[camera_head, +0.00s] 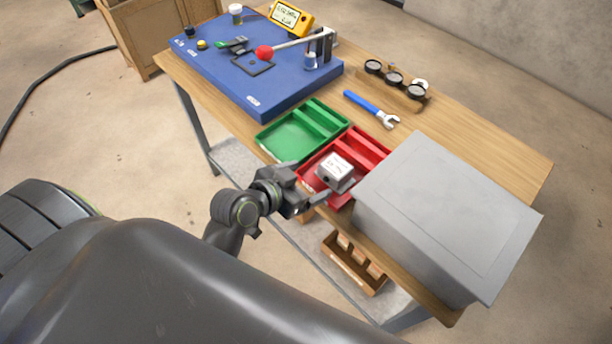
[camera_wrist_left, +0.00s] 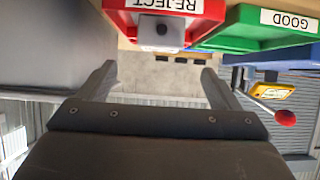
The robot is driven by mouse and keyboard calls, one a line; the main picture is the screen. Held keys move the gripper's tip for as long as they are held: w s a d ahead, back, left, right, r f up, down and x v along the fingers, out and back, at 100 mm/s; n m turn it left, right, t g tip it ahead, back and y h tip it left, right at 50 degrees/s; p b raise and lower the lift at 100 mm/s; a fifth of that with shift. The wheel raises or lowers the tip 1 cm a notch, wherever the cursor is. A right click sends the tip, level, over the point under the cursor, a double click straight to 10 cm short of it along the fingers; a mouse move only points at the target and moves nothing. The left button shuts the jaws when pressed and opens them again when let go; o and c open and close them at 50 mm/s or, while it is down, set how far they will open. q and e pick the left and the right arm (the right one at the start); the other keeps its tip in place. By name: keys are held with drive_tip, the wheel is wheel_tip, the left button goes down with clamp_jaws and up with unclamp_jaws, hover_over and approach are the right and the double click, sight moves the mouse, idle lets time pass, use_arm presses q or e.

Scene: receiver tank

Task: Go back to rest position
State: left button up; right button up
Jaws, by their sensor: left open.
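My left gripper (camera_head: 318,190) is at the near edge of the red tray (camera_head: 370,146). In the left wrist view its two fingers (camera_wrist_left: 157,78) stand wide apart with nothing between them. A small light grey block (camera_head: 335,168) with a dark spot sits in or over the near part of the red tray. The block also shows in the left wrist view (camera_wrist_left: 148,37), beyond the fingertips, by the tray's REJECT label (camera_wrist_left: 166,5). My right gripper is in neither view.
A large grey box (camera_head: 450,205) stands right of the red tray. A green tray (camera_head: 287,140) labelled GOOD is beside it on the left. A blue board (camera_head: 220,70) with a red-knobbed lever lies behind. A blue-handled wrench (camera_head: 367,105) lies on the wooden table (camera_head: 490,148).

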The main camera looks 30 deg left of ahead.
use_arm(q)
drive_tip(key=s+a+f+n+g+y, duration=0.2)
drive_tip(key=s+a+g+y, duration=0.15)
drive_tip(key=s+a, duration=0.4)
drive_tip(key=s+a+f+n+g+y, duration=0.2)
drive_tip(key=s+a+f+g+y, duration=0.15)
drive_tip(key=s, duration=0.75)
wheel_tip(320, 180, down, 24)
drive_tip(key=a+g+h, duration=0.1)
drive_tip(key=a+g, duration=0.1)
drive_tip(key=s+d+f+g, duration=0.1)
drive_tip(key=s+f, duration=1.4)
drive_tip(key=f, duration=0.1)
drive_tip(key=shift+s+n+h, duration=0.3)
drive_tip(key=shift+s+h, duration=0.1)
drive_tip(key=shift+d, duration=0.1)
